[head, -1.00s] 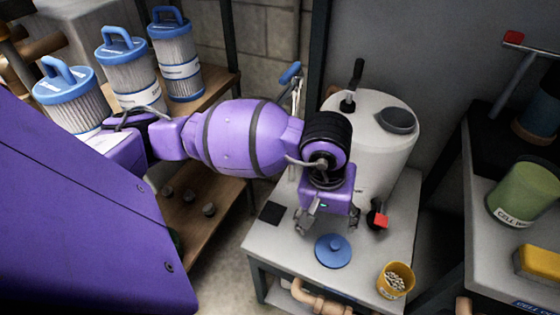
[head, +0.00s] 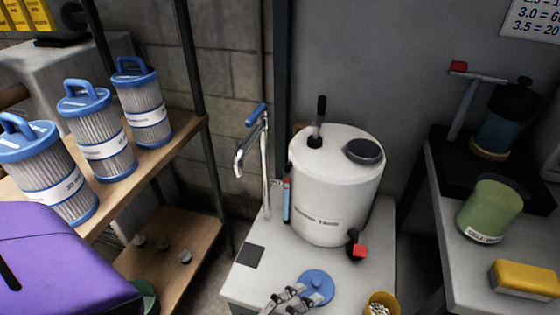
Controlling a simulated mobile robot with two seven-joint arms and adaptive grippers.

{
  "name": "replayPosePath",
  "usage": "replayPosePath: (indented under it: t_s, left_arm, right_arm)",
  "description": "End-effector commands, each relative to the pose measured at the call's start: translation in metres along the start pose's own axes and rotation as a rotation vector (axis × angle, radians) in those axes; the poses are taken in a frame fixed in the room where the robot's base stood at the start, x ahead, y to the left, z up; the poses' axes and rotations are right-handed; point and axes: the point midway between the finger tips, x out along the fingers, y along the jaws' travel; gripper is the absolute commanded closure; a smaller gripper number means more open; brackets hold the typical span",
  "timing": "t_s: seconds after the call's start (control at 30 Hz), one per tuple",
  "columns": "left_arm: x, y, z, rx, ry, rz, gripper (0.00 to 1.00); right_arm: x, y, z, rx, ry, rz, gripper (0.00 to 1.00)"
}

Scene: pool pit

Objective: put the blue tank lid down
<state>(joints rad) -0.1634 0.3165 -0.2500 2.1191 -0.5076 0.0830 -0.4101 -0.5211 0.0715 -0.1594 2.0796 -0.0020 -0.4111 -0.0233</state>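The blue tank lid (head: 318,287), a round disc with a small knob, lies flat on the pale bench top (head: 233,286) in front of the white tank (head: 331,200). A dark round opening or cap (head: 364,150) is on the tank's top; I cannot tell which. My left gripper (head: 296,297) shows only its grey finger parts at the bottom edge, at the lid's near left side. Its fingers overlap the lid's edge in the picture. I cannot tell if they touch it or how far apart they are. My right gripper is out of view.
A dark square (head: 250,256) lies left of the lid. A yellow cup (head: 380,303) stands to its right. A red-tipped black valve (head: 357,247) is at the tank's base. A thin tap (head: 264,160) rises behind. Filter cartridges (head: 101,138) stand on the left shelf.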

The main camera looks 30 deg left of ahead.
Motion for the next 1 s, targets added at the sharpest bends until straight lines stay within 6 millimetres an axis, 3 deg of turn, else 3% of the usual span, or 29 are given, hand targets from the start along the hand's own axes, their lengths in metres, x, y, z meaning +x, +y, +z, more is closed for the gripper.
replayPosePath:
  t_s: [0.03,0.13,0.2,0.3,0.4,0.5,0.8,1.0]
  left_arm:
    - [-0.030,0.030,0.036,-0.211,-0.173,0.047,0.34]
    - [-0.087,0.084,0.083,-0.561,-0.453,0.099,0.34]
    - [-0.125,0.117,0.100,-0.752,-0.611,0.118,0.34]
    - [-0.168,0.152,0.108,-0.952,-0.773,0.129,0.34]
    - [-0.193,0.171,0.110,-1.063,-0.865,0.131,0.34]
    - [-0.202,0.178,0.110,-1.106,-0.899,0.132,0.34]
    - [-0.202,0.175,0.108,-1.105,-0.898,0.132,0.34]
    - [-0.206,0.144,0.089,-1.109,-0.888,0.126,0.34]
  right_arm:
    - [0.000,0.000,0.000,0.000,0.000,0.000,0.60]
    - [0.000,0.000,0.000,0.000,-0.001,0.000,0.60]
    - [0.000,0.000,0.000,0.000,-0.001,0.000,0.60]
    - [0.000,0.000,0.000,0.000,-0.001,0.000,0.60]
    - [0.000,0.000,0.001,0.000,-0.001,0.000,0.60]
    - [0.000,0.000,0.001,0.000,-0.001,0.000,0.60]
    - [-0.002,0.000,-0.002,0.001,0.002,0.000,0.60]
    - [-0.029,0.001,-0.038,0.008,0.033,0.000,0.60]
